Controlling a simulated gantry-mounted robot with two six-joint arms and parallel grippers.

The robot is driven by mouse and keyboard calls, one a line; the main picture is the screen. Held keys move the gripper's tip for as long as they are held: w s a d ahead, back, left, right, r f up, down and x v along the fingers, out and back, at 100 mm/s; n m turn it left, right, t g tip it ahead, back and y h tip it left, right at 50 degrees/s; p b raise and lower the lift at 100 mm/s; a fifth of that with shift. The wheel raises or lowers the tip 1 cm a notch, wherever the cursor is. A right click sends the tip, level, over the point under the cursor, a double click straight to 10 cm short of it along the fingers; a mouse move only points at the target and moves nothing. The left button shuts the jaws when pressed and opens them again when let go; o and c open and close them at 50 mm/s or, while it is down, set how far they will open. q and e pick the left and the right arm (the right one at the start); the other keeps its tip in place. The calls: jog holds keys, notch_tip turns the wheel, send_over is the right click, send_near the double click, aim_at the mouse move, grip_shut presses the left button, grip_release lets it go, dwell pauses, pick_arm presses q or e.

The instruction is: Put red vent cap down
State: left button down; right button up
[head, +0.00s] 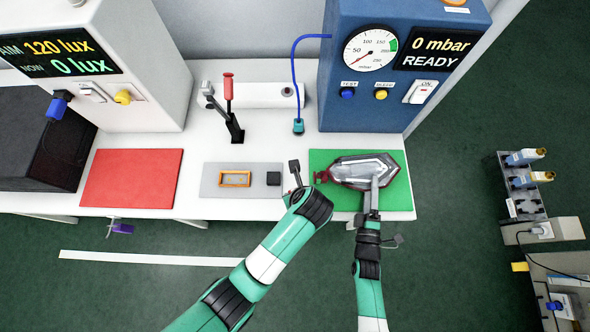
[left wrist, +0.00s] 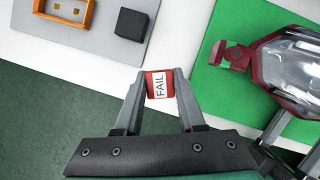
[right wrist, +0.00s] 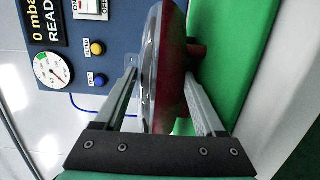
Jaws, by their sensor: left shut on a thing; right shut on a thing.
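My left gripper (left wrist: 160,75) is shut on a small red vent cap (left wrist: 157,86) with a white FAIL label. It holds the cap near the table's front edge, between the grey mat and the green mat. In the head view the left gripper (head: 296,182) mostly hides the cap. My right gripper (head: 374,187) is shut on the tail lamp (head: 352,171), which has a clear lens and dark red housing. The lamp is over the green mat (head: 398,197), with a red fitting (head: 323,175) on its left end. It is edge-on between the fingers in the right wrist view (right wrist: 168,85).
The grey mat (head: 213,187) carries an orange frame (head: 235,172) and a black block (head: 273,178). A red mat (head: 130,178) lies bare at left. A red-handled clamp (head: 231,115) and the blue pressure tester (head: 350,100) with its hose stand behind.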

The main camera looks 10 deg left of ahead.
pick_arm(q)
jog(key=shift+f, duration=2.1)
jog(key=shift+f, duration=0.1)
jog(key=c, duration=0.5)
grip_release()
jog(key=v, duration=1.2)
